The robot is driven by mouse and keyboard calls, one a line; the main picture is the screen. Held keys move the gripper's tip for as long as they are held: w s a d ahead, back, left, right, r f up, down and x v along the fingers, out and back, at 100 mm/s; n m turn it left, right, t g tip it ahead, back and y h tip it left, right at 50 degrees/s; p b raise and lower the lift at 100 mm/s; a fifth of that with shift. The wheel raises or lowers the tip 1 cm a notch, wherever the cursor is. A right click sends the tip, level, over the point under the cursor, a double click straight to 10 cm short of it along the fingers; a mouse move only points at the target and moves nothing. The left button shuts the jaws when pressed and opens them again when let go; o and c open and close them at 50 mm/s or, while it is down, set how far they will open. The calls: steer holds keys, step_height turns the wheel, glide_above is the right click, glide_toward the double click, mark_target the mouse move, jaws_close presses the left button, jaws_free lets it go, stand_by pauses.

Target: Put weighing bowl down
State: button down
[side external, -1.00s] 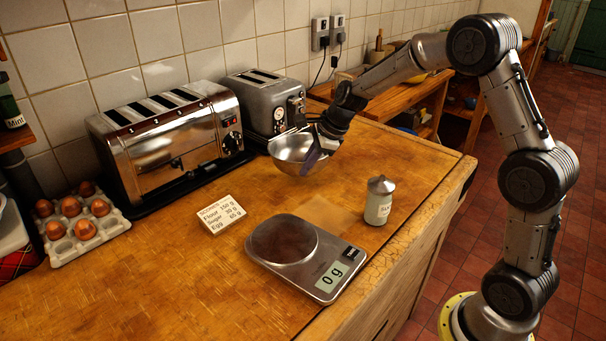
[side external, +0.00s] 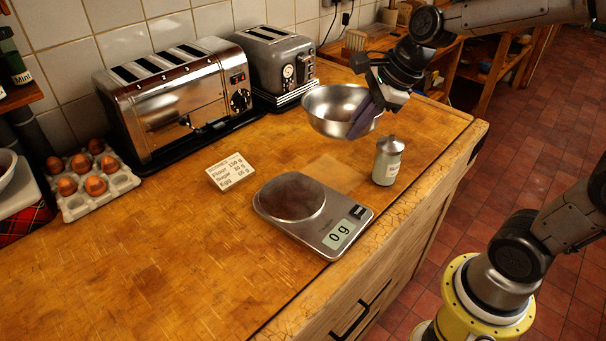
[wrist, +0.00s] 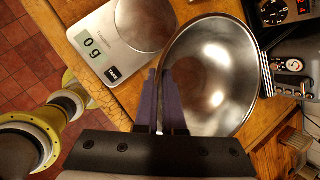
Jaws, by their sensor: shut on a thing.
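The weighing bowl (side external: 328,112) is a shiny steel bowl, held upright above the counter behind the scale. My gripper (side external: 366,112) is shut on its right rim. In the wrist view the bowl (wrist: 222,75) fills the right of centre, with its rim between the purple fingers of my gripper (wrist: 163,100). The digital scale (side external: 330,232) lies on the counter in front of the bowl, its round plate empty and its display reading 0 g. The scale also shows at upper left in the wrist view (wrist: 103,55).
A lidded jar (side external: 388,162) stands right of the scale, close below my gripper. A recipe card (side external: 231,172) lies left of the scale. A long toaster (side external: 175,97), a smaller toaster (side external: 275,62) and an egg tray (side external: 95,186) line the back. The front-left counter (side external: 150,275) is clear.

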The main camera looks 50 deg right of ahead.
steer(key=s+a+r+n, duration=0.1)
steer(key=s+a, duration=0.7)
steer(key=s, duration=0.3)
glide_above(301, 222)
steer(key=shift+t, duration=0.3)
steer(key=shift+f, duration=6.3)
steer(key=shift+f, duration=0.2)
steer(key=c, duration=1)
jaws_free()
steer(key=shift+r, duration=0.15)
